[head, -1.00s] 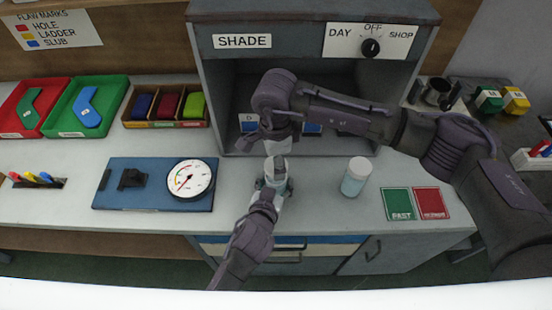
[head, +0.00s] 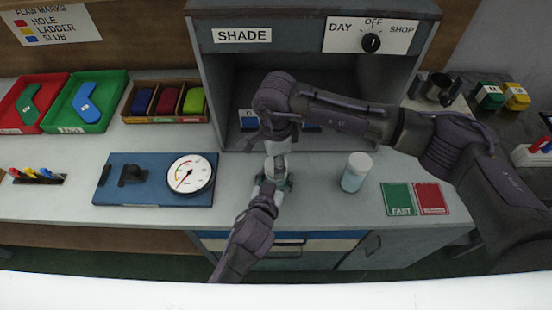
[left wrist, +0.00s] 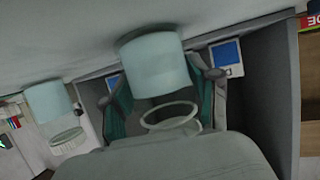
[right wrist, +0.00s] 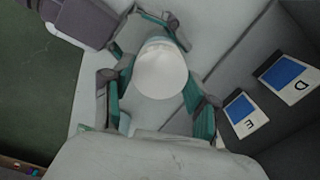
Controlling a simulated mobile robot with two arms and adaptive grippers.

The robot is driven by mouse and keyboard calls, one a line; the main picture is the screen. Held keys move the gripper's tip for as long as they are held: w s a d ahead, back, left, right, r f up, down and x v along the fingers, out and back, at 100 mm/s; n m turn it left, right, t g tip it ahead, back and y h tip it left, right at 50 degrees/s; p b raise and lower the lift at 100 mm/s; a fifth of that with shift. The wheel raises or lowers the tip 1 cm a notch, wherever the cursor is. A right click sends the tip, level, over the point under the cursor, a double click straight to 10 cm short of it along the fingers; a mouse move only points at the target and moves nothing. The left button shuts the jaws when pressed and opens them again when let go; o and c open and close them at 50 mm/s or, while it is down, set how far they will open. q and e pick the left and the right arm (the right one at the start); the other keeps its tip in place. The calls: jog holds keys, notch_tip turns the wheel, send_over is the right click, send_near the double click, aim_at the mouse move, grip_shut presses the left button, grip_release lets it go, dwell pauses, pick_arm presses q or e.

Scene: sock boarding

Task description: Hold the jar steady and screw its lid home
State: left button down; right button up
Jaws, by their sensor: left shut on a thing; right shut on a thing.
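The jar (left wrist: 155,65), with pale blue contents, is held between the teal-padded fingers of my left gripper (head: 270,182). A clear ring shows at its mouth in the left wrist view. My right gripper (head: 278,138) is above it, shut on the white round lid (right wrist: 160,75), which lies between its fingers in the right wrist view. The left gripper's fingers (right wrist: 150,32) show just beyond the lid there. The lid is close over the jar, but I cannot tell whether they touch. The fingers hide most of the jar in the head view.
A second pale blue jar with a white top (head: 356,172) stands to the right, near green and red cards (head: 414,199). A blue board with a gauge (head: 155,180) lies to the left. The shade booth (head: 215,85) stands close behind the grippers.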

jog(key=shift+f, duration=0.6)
